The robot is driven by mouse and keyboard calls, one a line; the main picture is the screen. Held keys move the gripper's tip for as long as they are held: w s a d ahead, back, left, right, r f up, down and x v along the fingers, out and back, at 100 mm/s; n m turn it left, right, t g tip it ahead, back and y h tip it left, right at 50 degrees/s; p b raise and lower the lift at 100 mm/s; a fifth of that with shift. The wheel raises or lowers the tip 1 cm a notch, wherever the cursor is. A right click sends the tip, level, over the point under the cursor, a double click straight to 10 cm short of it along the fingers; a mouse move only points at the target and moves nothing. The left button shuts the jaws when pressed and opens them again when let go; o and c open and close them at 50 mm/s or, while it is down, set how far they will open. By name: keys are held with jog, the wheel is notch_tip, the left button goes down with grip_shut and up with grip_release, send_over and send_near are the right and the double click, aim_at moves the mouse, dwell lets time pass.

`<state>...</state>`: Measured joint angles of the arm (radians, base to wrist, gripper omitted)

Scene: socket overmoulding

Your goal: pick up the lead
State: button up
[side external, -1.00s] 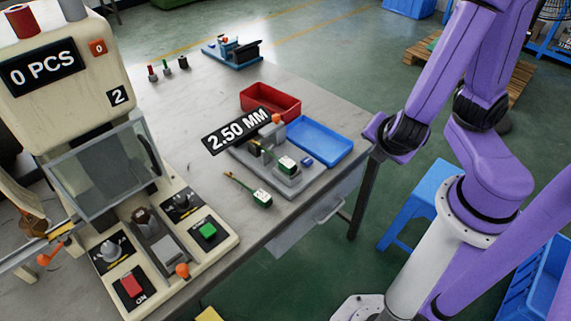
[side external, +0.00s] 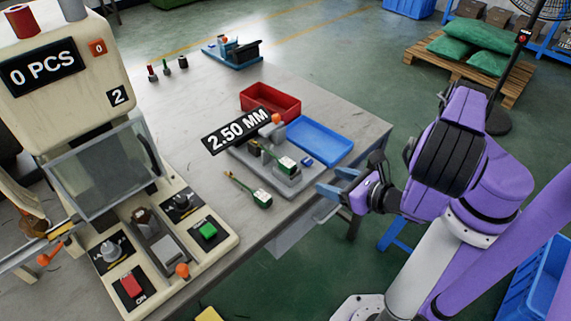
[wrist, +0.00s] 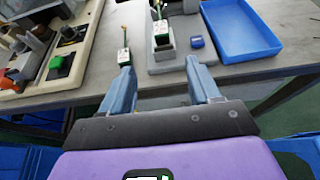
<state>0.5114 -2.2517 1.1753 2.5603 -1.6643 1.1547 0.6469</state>
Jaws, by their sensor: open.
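A lead (side external: 262,198) with a green and white end and thin yellowish wires lies on the grey bench, in front of a grey fixture (side external: 290,183). It also shows in the wrist view (wrist: 124,57), just beyond my left finger. A second similar lead (side external: 287,164) sits in the fixture; the wrist view shows it too (wrist: 163,41). My gripper (side external: 335,184) is open and empty, off the bench's near right edge, to the right of both leads. In the wrist view its two blue fingers (wrist: 160,70) point toward the bench, apart from the leads.
A blue tray (side external: 320,140) and a red tray (side external: 270,98) stand behind the fixture. A cream machine (side external: 105,240) with buttons fills the left. A "2.50 MM" label (side external: 237,131) shows over the fixture. The bench's middle is largely clear.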

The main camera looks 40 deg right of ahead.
send_near(287, 162)
jog(key=x, duration=0.2)
jog(key=f+x, duration=0.1)
jog(key=x, duration=0.1)
jog(key=shift+w+a+f, duration=0.1)
jog(key=shift+w, duration=0.05)
jog(key=shift+r+x, duration=0.15)
jog(key=shift+x, duration=1.25)
jog(key=shift+r+x, duration=0.2)
jog(key=shift+x, duration=1.2)
jog(key=shift+w, duration=0.15)
jog(key=c, duration=1.1)
jog(key=shift+c, duration=0.2)
jog(key=shift+r, duration=0.15)
